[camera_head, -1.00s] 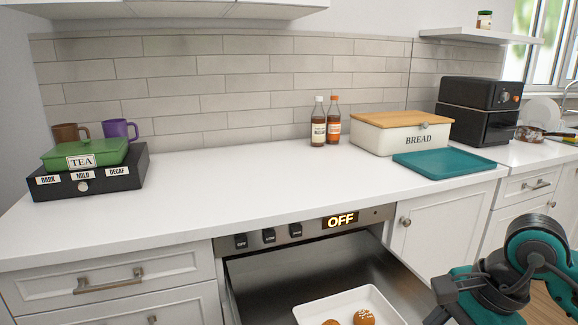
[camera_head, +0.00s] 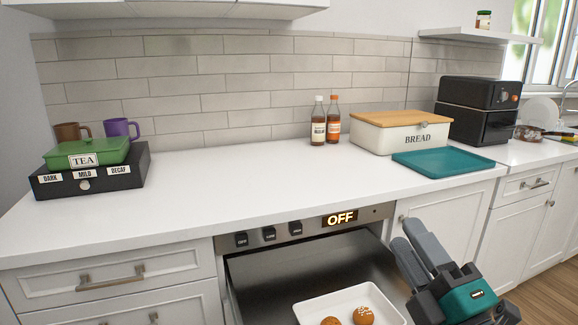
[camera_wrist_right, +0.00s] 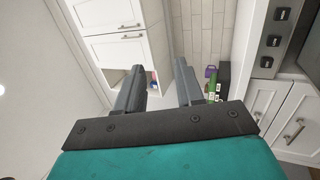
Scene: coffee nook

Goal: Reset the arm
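My right gripper (camera_head: 406,233) is at the lower right of the head view, in front of the cabinet door and beside the open drawer's right side. Its two grey fingers point up and to the left. In the right wrist view the fingers (camera_wrist_right: 158,72) stand apart with nothing between them, so it is open and empty. My left gripper is not in view.
The open warming drawer (camera_head: 290,275) holds a white tray (camera_head: 385,305) with buns; its display reads OFF. On the counter (camera_head: 260,190) are a black drawer box (camera_head: 110,180), bottles, a bread box (camera_head: 375,137) and a teal tray (camera_head: 443,162). The counter's middle is clear.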

